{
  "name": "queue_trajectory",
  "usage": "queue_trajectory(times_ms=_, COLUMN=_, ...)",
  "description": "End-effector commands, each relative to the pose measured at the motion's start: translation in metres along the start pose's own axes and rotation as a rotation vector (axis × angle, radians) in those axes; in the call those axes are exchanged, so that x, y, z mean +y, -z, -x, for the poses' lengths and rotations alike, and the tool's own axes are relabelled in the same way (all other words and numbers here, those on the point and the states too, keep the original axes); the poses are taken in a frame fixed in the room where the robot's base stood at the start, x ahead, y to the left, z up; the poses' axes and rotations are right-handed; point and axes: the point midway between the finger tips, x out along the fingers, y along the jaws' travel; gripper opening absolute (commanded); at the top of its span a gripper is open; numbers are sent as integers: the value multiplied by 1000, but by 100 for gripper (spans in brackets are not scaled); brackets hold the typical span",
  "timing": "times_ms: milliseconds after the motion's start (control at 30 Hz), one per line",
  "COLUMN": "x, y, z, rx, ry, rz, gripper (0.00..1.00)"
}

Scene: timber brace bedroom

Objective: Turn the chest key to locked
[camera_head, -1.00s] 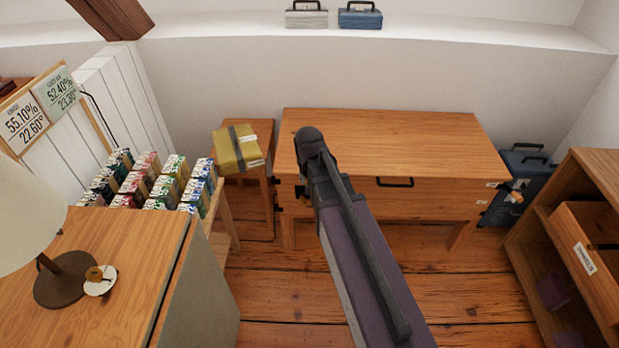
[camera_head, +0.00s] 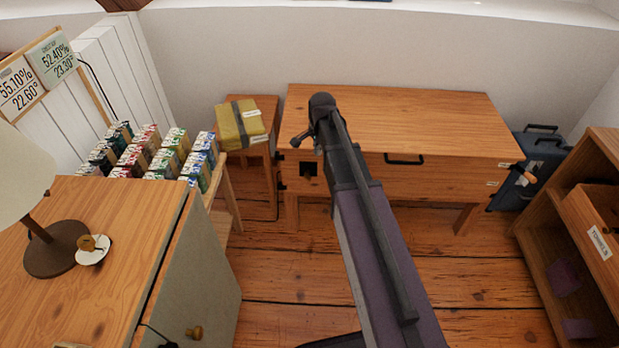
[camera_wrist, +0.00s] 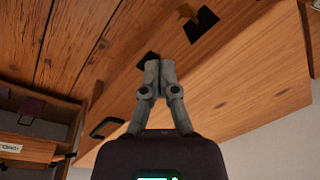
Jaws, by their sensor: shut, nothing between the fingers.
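The wooden chest (camera_head: 400,112) stands against the back wall, with a black handle (camera_head: 404,159) on its front. A dark square plate (camera_head: 309,169) is on the left of the front; I cannot make out a key or its angle there. In the wrist view, the chest front (camera_wrist: 215,85) lies behind my gripper (camera_wrist: 159,65), with a dark plate (camera_wrist: 200,25) above and right of the fingertips. Another dark patch (camera_wrist: 146,58) is partly hidden behind the fingers. My gripper is shut and empty, apart from the handle; contact with the front cannot be told.
A stool (camera_head: 266,103) with a yellow parcel (camera_head: 240,124) stands left of the chest. A cabinet with a lamp (camera_head: 58,248) is at the near left. An open shelf unit (camera_head: 537,245) and blue cases (camera_head: 520,170) are at the right. Bare floor (camera_head: 285,290) lies in front.

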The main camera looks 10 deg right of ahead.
Motion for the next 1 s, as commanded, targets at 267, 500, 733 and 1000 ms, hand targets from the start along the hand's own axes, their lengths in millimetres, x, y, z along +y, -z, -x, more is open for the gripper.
queue_trajectory(times_ms=267, x=-21, y=31, z=-37, rx=-59, ry=-31, rz=-425, gripper=0)
queue_trajectory(times_ms=500, x=-30, y=49, z=-53, rx=-92, ry=-62, rz=-698, gripper=0)
queue_trajectory(times_ms=733, x=-32, y=53, z=-56, rx=-101, ry=-73, rz=-782, gripper=0)
queue_trajectory(times_ms=1000, x=-32, y=53, z=-56, rx=-101, ry=-72, rz=-782, gripper=0)
